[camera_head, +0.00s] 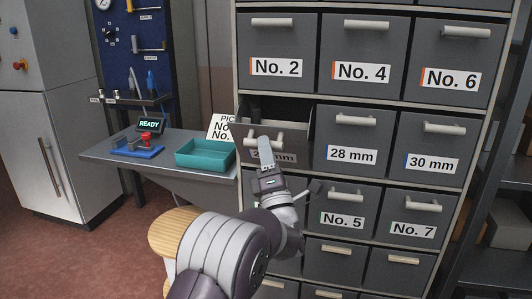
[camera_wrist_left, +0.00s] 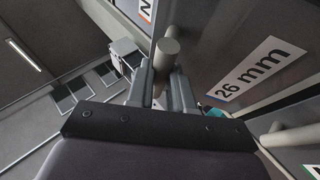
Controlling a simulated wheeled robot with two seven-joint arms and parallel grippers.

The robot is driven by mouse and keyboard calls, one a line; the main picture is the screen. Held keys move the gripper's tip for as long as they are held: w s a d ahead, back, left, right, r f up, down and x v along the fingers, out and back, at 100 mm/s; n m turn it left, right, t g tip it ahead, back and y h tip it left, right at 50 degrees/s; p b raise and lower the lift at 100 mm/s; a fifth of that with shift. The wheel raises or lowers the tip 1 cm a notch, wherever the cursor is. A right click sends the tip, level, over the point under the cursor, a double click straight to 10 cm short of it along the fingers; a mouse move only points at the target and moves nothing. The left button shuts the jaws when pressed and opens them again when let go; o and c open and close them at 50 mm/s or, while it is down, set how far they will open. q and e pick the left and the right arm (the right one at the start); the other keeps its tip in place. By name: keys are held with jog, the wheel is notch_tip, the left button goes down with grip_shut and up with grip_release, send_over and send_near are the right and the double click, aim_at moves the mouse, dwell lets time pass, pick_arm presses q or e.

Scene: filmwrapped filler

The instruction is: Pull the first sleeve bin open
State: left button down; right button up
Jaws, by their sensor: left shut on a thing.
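The sleeve bin labelled 26 mm (camera_head: 299,150) stands partly pulled out of the grey cabinet in the head view, with its dark inside showing above its front. Its label is partly covered by my left gripper (camera_head: 267,147) in that view. In the left wrist view the label reads 26 mm on the bin front (camera_wrist_left: 215,48). My left gripper (camera_wrist_left: 163,84) is shut on the bin's pale bar handle (camera_wrist_left: 167,48), which sits between the two fingers. In the head view the handle (camera_head: 278,139) shows just beyond the fingertips. My right gripper is not in view.
Closed bins 28 mm (camera_head: 343,138) and 30 mm (camera_head: 436,142) sit to the right, with numbered bins above and below. A side table (camera_head: 180,172) at the left holds a teal tray (camera_head: 205,161) and a red-and-blue device (camera_head: 140,148). Open floor lies at the left front.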

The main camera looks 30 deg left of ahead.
pick_arm(q)
jog(key=c, duration=1)
grip_release()
jog(key=b+v, duration=0.1)
jog(key=v, duration=1.1)
jog(key=shift+s+d+f, duration=0.15)
jog(key=shift+s+f, duration=0.05)
jog(key=shift+f, duration=0.05)
